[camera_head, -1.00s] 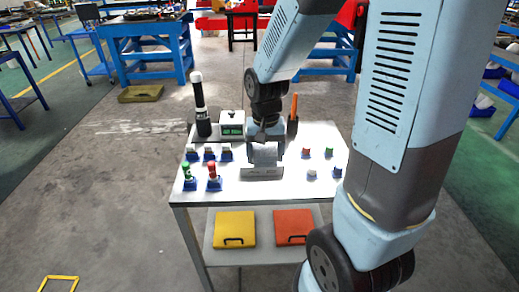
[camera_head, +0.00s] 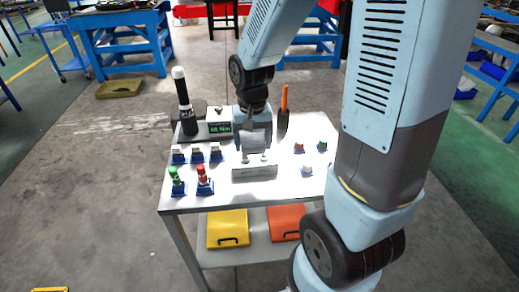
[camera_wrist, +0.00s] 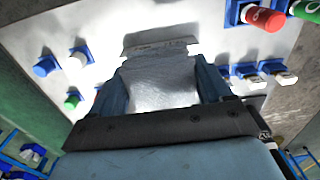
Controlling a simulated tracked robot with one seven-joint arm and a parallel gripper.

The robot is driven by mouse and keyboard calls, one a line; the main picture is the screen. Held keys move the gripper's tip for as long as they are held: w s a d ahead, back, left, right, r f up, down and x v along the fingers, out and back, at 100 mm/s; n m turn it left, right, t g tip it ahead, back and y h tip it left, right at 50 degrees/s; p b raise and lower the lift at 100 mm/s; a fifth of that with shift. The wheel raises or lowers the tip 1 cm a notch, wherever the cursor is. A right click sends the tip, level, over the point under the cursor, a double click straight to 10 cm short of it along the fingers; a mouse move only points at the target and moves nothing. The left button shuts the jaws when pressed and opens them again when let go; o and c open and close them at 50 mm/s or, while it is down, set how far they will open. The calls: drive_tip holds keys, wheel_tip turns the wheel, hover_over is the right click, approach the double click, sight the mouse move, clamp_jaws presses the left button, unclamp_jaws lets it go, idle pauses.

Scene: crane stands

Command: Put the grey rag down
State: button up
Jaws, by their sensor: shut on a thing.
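The grey rag (camera_wrist: 160,82) is a pale, creased sheet between the two blue fingers of my gripper (camera_wrist: 160,75) in the wrist view. In the head view my gripper (camera_head: 254,146) is over the middle of the white table top, with the rag (camera_head: 254,137) showing as a grey patch between its fingers. The gripper is shut on the rag. A low grey block (camera_head: 255,173) stands just in front of the gripper on the table; it also shows beyond the rag in the wrist view (camera_wrist: 160,47). Whether the rag touches the table is unclear.
Blue holders with red and green pieces (camera_head: 203,180) stand at the left front of the table (camera_head: 225,198). A black cylinder with a white top (camera_head: 185,105) and a display box (camera_head: 219,124) stand behind. An orange-handled tool (camera_head: 284,105) is at the back. Small buttons (camera_head: 306,171) are at right.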

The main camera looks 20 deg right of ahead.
sight(257, 133)
drive_tip(key=w+d+f, duration=0.1)
drive_tip(key=w+f, duration=0.2)
drive_tip(key=w+d+f, duration=0.2)
drive_tip(key=w, duration=0.2)
drive_tip(key=w+d+f, duration=0.2)
drive_tip(key=w+f, duration=0.1)
drive_tip(key=w, duration=0.1)
drive_tip(key=shift+w+d+f, duration=0.2)
drive_tip(key=shift+w+f, duration=0.05)
drive_tip(key=shift+f, duration=0.1)
drive_tip(key=shift+w+d+f, duration=0.25)
drive_tip(key=shift+w+f, duration=0.25)
drive_tip(key=shift+f, duration=1.6)
drive_tip(key=shift+f, duration=0.1)
drive_tip(key=o, duration=0.9)
drive_tip(key=shift+o, duration=0.2)
